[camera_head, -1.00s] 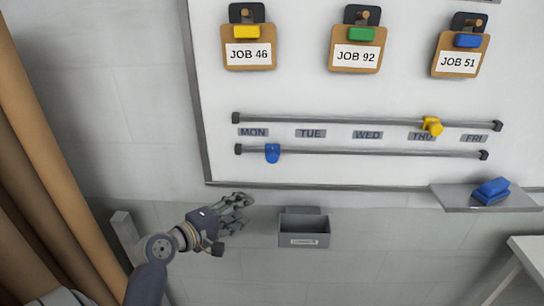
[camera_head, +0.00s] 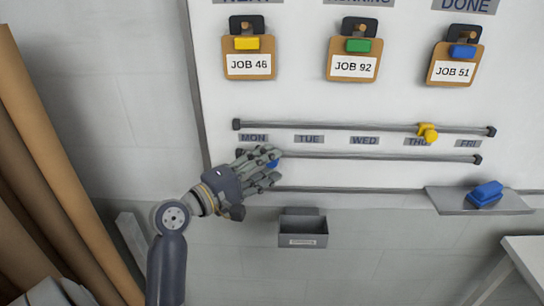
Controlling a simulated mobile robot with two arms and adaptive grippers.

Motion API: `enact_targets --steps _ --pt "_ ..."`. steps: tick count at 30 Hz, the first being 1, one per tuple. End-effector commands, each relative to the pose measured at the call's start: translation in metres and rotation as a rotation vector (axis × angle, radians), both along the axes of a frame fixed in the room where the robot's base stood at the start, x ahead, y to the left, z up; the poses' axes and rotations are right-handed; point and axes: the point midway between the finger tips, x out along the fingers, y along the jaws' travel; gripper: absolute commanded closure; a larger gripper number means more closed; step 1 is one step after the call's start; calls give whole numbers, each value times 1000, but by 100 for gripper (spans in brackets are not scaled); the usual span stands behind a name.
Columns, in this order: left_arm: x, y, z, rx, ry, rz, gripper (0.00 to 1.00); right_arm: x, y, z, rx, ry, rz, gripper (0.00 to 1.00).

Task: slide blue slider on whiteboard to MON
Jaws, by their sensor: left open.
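The blue slider (camera_head: 273,163) is on the lower rail (camera_head: 380,157) of the whiteboard (camera_head: 330,108), near its left end. It is mostly hidden behind the fingers of my left gripper (camera_head: 268,167). The MON label (camera_head: 254,138) is just above and to the left of the slider, between the two rails. My left gripper is open, with its fingers reaching over the slider; I cannot tell whether they touch it. My right gripper does not show.
A yellow slider (camera_head: 428,132) sits on the upper rail near THU. A grey box (camera_head: 303,230) is below the board. A shelf (camera_head: 450,201) with a blue eraser (camera_head: 486,193) juts out at lower right. Clipboards hang above the rails.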

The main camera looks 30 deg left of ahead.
Motion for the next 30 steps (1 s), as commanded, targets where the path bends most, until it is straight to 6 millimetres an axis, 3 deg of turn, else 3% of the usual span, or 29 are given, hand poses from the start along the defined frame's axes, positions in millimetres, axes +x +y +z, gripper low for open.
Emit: enact_targets --steps 6,14,20,25,30 --pt "17 -4 0 0 0 0 57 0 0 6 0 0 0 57" --pt "18 -5 -1 1 1 0 57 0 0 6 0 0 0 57" --pt "18 -4 -1 1 1 0 98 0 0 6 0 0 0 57" --pt "17 -3 -2 2 3 1 100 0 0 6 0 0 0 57" --pt "4 21 -5 7 7 4 100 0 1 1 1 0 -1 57"
